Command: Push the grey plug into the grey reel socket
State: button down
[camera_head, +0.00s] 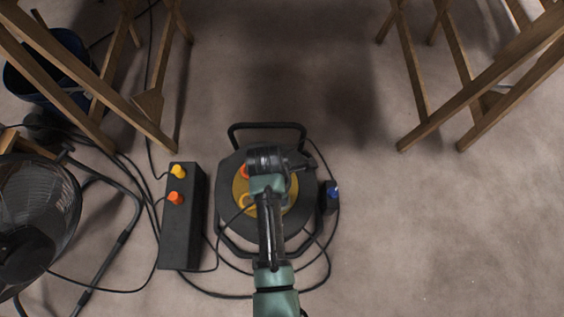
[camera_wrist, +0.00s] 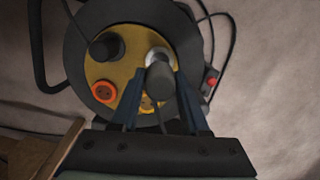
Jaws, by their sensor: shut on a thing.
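The grey plug (camera_wrist: 161,83) is held between the fingers of my gripper (camera_wrist: 158,88) in the wrist view, with its cable hanging towards the palm. Its far end overlaps the pale grey reel socket (camera_wrist: 157,54) on the reel's yellow face. I cannot tell whether the plug is inside the socket or just in front of it. In the head view the cable reel (camera_head: 232,232) lies on the floor, and my arm and gripper (camera_head: 275,160) cover most of its face, hiding plug and socket.
The yellow face also carries an orange socket (camera_wrist: 104,91), a yellow one (camera_wrist: 149,104) and a black round part (camera_wrist: 106,46). A black box (camera_head: 181,235) with orange and yellow plugs stands left of the reel. A fan (camera_head: 30,215), cables and wooden trestles (camera_head: 430,80) surround it.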

jog(key=shift+f, duration=0.15)
notch_tip(320, 180, down, 6)
jog(key=b, duration=0.6)
jog(key=shift+r+b, duration=0.2)
jog(key=shift+b, duration=0.2)
jog(key=shift+r+p, duration=0.1)
jog(key=shift+p, duration=1.25)
dwell(1.4)
jog(key=shift+f+b, duration=0.4)
jog(key=shift+f, duration=0.25)
dwell(0.3)
jog(key=shift+c, duration=1.6)
grip_release()
jog(key=r+p, duration=0.2)
jog(key=r, duration=0.2)
jog(key=a+r+p, duration=0.1)
jog(key=r+p, duration=0.2)
jog(key=r, duration=0.1)
jog(key=r+p, duration=0.3)
jog(key=r, duration=0.2)
jog(key=shift+s+a, duration=0.15)
jog(key=shift+a, duration=0.1)
jog(key=shift+s+f, duration=0.1)
